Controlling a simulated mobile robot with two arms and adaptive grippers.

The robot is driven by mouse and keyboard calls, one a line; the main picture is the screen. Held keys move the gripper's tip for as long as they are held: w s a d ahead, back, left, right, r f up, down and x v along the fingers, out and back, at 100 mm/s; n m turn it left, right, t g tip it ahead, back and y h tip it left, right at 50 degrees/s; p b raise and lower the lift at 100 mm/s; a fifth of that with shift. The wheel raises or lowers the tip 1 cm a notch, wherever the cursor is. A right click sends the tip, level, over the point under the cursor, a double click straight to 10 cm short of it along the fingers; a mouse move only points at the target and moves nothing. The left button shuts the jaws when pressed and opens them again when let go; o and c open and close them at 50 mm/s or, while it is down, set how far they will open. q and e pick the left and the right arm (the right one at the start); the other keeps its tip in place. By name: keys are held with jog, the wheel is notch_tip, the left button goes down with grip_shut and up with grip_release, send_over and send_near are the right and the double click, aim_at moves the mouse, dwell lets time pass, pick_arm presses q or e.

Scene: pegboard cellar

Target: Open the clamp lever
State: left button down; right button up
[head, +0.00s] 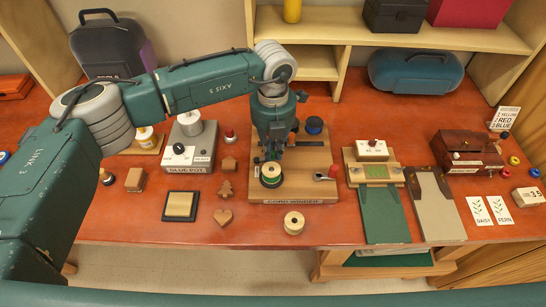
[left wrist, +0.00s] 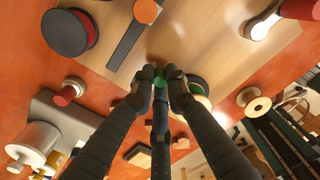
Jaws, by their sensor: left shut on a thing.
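My left gripper (head: 271,150) reaches down over the wooden cord winder board (head: 262,194). In the left wrist view its fingertips (left wrist: 160,77) are closed around a small green piece (left wrist: 160,71), which looks like the knob of the clamp lever; the fingers hide most of it. A spool with a green and yellow top (head: 271,172) stands just in front of the gripper on the board. A dark bar with an orange end (left wrist: 127,42) lies on the board beside the fingers. My right gripper is not in view.
A glue pot (head: 189,165) stands to the left. A loose spool (head: 293,222) is in front, and a wooden heart (head: 222,217) lies nearby. Green and grey panels (head: 381,217) are at right.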

pick_arm(q)
jog(key=shift+w+f+n+b, duration=0.1)
jog(key=shift+w+n+b, duration=0.35)
jog(key=shift+n+b, duration=0.65)
jog(key=shift+w+a+n+b, duration=0.15)
jog(key=shift+w+n+b, duration=0.15)
jog(key=shift+n+b, duration=0.4)
jog(key=shift+r, duration=0.3)
jog(key=c, duration=1.7)
grip_release()
notch_tip(320, 180, up, 12)
jog(key=shift+f, duration=0.1)
